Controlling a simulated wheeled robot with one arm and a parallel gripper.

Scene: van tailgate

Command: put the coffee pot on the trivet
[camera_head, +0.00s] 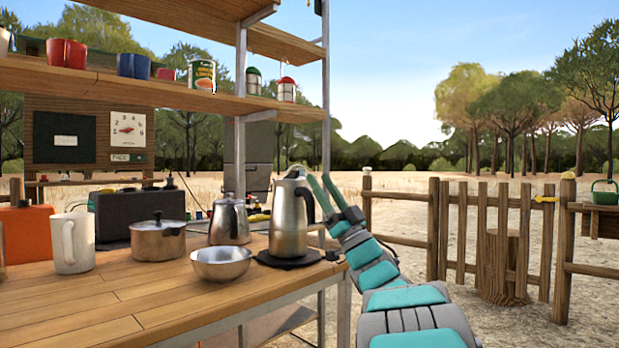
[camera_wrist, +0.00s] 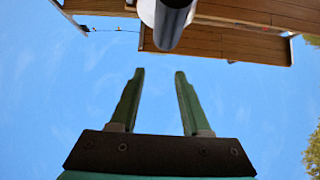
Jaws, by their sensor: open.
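The coffee pot (camera_head: 292,218) is a tall brushed-steel pot with a black handle on its right side. It stands upright on the dark, flat trivet (camera_head: 262,259) near the right end of the wooden worktop. My gripper (camera_head: 322,187) is just right of the pot, near the top of its handle. In the wrist view my gripper (camera_wrist: 159,74) is open, with nothing between its fingers. A dark rounded piece, apparently the pot's handle (camera_wrist: 173,22), shows beyond the fingertips at the top. Part of the trivet is hidden under the pot.
A steel bowl (camera_head: 221,263), a second steel pot (camera_head: 229,222), a lidded saucepan (camera_head: 158,240) and a white mug (camera_head: 72,243) stand left on the worktop (camera_head: 110,305). Shelves (camera_head: 150,91) hang above. The worktop's front is clear. A wooden fence (camera_head: 433,225) stands beyond, right.

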